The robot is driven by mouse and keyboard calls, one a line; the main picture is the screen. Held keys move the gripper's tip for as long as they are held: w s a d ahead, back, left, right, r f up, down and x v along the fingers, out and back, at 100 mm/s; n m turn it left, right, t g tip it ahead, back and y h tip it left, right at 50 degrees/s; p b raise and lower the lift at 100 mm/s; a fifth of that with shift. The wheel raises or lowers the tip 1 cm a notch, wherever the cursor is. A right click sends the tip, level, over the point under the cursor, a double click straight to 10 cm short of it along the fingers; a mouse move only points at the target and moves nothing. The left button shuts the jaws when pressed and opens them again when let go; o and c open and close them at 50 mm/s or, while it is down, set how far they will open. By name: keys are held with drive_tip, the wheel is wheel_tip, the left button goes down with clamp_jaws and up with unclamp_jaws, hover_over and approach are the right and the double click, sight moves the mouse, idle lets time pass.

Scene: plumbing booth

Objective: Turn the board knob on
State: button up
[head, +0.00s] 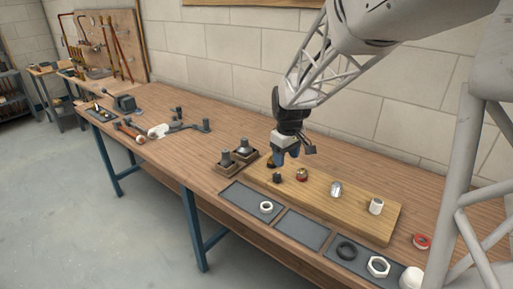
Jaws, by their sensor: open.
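The wooden board (353,211) lies on the bench at the right in the head view. Several small fittings stand on it. Near its left end are a small dark block-like piece (277,178) and a reddish, copper-toned piece (302,174). A silver fitting (336,188) and a white cylinder (376,206) stand farther right. I cannot tell for sure which of these is the knob. My gripper (285,158) is open and empty, pointing down above the board's left end. It partly hides a reddish-brown thing (270,162) behind it.
Dark trays along the front edge hold a white ring (266,207), a black ring (346,250) and a white nut (379,266). A red tape roll (422,241) lies right of the board. Two dark fittings (235,156) stand left of it.

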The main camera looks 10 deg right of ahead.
drive_tip(key=n, duration=0.2)
hover_over(277, 174)
drive_tip(key=shift+g, duration=0.3)
wheel_tip(277, 174, down, 8)
drive_tip(key=shift+f, duration=0.15)
drive_tip(key=shift+f, duration=0.1)
drive_tip(key=shift+f, duration=3.8)
drive_tip(key=c, duration=0.9)
